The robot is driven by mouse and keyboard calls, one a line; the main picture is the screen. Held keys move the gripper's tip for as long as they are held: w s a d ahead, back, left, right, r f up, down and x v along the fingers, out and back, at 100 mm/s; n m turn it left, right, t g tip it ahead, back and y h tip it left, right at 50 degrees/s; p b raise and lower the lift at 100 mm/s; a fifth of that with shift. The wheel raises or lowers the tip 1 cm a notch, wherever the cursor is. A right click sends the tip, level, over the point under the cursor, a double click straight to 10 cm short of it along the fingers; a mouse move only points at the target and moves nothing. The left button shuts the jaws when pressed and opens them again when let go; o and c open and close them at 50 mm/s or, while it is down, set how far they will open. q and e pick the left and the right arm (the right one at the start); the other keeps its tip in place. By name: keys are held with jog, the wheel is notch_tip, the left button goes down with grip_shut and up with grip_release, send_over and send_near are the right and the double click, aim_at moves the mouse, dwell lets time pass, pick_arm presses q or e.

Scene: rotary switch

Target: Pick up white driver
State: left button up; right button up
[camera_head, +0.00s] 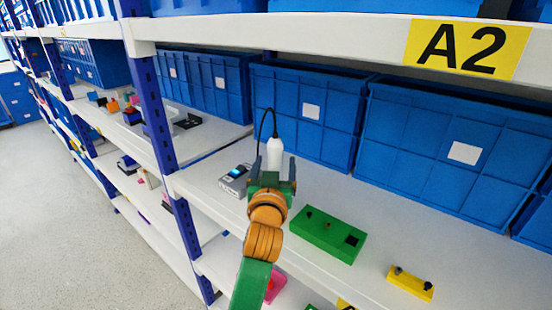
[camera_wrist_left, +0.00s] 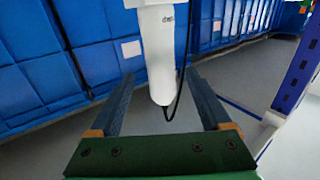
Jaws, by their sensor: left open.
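The white driver (camera_head: 275,152) stands upright on the shelf, with a black cord looping from its top. It also shows in the left wrist view (camera_wrist_left: 159,45), where its cord end reaches in between the two fingers. My left gripper (camera_head: 272,184) is in front of the driver and hides its lower part in the head view. In the left wrist view the gripper (camera_wrist_left: 159,76) is open, with one finger on each side of the driver and visible gaps. My right gripper is not in view.
A green block (camera_head: 327,236) and a yellow block (camera_head: 410,284) lie to the right. Blue bins (camera_head: 303,115) line the back. A blue post (camera_head: 151,110) stands left, and an upper shelf edge (camera_head: 330,29) crosses above.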

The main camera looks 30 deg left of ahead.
aim_at(275, 133)
pick_arm(q)
jog(key=shift+w+a+r+p, duration=0.3)
jog(key=shift+w+a+r, duration=0.15)
jog(key=shift+w+a, duration=0.15)
jog(key=shift+w+a+f, duration=0.25)
jog(key=shift+w+f, duration=0.05)
jog(key=shift+w, duration=0.2)
jog(key=shift+w+a+f, duration=0.2)
jog(key=shift+w+f, duration=0.1)
jog(key=shift+w, duration=0.15)
jog(key=shift+w+f, duration=0.1)
jog(key=shift+w, duration=0.1)
jog(key=shift+s+d+r, duration=0.2)
jog(key=shift+s+r, duration=0.05)
jog(key=shift+s, duration=0.15)
jog(key=c, duration=1)
jog(key=shift+w, duration=0.1)
grip_shut()
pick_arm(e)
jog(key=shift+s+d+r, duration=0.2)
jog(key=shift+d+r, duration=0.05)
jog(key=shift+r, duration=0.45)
pick_arm(q)
notch_tip(275, 133, up, 10)
jog(key=shift+a, duration=0.1)
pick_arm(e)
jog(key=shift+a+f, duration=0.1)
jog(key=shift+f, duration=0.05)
